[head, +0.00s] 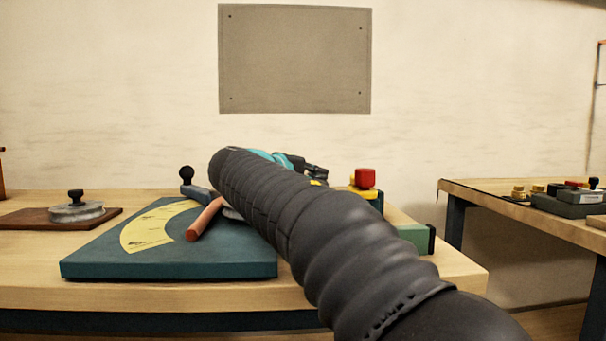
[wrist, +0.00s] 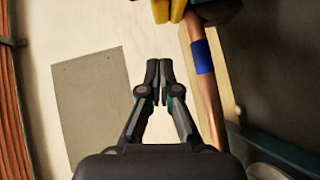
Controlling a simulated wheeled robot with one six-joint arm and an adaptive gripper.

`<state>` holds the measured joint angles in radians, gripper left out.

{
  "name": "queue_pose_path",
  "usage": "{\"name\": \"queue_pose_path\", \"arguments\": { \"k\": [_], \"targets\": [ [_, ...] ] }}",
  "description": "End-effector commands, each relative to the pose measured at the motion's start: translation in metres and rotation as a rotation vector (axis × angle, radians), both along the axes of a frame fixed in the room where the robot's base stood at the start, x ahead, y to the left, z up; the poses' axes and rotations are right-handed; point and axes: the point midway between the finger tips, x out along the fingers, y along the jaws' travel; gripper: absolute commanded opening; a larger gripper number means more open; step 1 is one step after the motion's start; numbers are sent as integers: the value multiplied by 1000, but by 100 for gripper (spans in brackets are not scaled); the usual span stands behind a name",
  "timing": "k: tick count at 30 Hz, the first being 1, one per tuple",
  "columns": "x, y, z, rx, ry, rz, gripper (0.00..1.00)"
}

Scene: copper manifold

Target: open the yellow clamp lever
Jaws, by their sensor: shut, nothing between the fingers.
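My gripper (wrist: 159,78) is shut and empty, with its fingertips together in the wrist view. In the head view, its dark end (head: 305,165) shows past my arm. A yellow part (head: 362,191) with a red knob (head: 365,178) stands just right of my gripper there. A yellow piece (wrist: 178,10) at the top edge of the wrist view is cut off, beyond and apart from the fingertips. I cannot tell whether either is the clamp lever. A copper pipe (wrist: 212,100) with a blue band (wrist: 203,57) runs right of the fingers.
A teal board (head: 170,262) with a yellow arc scale (head: 150,230) lies on the wooden bench (head: 30,265). A knobbed metal disc (head: 76,211) stands left. My arm hides the bench's middle. Another bench (head: 535,208) with small devices stands right. A grey panel (head: 295,60) hangs behind.

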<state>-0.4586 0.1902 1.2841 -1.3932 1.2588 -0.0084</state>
Motion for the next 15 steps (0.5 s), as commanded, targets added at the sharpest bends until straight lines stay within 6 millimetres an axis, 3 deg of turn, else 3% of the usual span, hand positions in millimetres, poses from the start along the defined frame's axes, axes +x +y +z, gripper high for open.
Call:
{"name": "queue_pose_path", "arguments": {
  "k": [6,15],
  "targets": [
    [29,-28,-5,-1,1,0,0],
    [28,-60,-12,1,0,4,0]
  ]
}}
